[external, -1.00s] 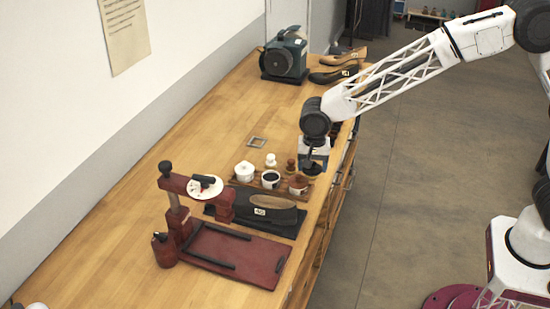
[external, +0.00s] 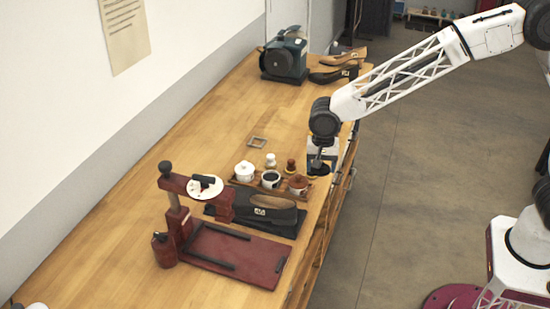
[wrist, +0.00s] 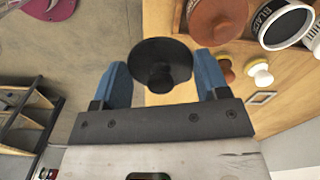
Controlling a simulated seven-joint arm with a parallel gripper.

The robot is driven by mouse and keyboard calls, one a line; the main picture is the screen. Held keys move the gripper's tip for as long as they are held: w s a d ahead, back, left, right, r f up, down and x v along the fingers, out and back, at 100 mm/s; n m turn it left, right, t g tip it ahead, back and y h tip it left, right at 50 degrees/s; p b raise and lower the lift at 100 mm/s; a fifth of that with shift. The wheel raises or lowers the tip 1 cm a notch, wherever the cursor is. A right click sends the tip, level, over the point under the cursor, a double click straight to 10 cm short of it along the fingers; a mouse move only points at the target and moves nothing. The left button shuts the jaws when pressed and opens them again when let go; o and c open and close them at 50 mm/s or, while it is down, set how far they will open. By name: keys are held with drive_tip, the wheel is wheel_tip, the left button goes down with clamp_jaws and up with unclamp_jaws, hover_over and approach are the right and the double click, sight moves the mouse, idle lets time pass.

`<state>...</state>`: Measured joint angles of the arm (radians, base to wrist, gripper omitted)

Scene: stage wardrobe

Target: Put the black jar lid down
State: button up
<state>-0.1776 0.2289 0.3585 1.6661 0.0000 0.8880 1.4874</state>
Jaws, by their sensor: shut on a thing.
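My gripper (external: 319,168) is over the front edge of the bench, just right of the jar rack. In the wrist view its two blue fingers (wrist: 163,78) are shut on the black jar lid (wrist: 160,52), a round dark disc with a knob toward the camera. The lid is very small and mostly hidden by my gripper in the external view. The open white jar with dark contents (external: 270,179) stands in the rack; its "BLACK" lettering shows in the wrist view (wrist: 285,22).
A white-lidded jar (external: 245,171) and a brown-lidded jar (external: 298,184) flank the open jar. A shoe (external: 272,203) and red press (external: 245,250) are in front. Bench (external: 215,128) beyond the small square frame (external: 257,142) is clear.

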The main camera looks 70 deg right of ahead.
drive_tip(key=w+d+r, duration=0.1)
drive_tip(key=w+d, duration=0.2)
drive_tip(key=w, duration=1.1)
drive_tip(key=w+d, duration=0.3)
drive_tip(key=w, duration=1.1)
drive_tip(key=shift+w+r, duration=0.15)
drive_tip(key=shift+r, duration=0.25)
drive_tip(key=shift+d+f, duration=0.1)
drive_tip(key=shift+d, duration=0.05)
drive_tip(key=shift+f, duration=3.1)
drive_tip(key=shift+f, duration=0.1)
drive_tip(key=shift+f, duration=1.75)
drive_tip(key=shift+f, duration=0.1)
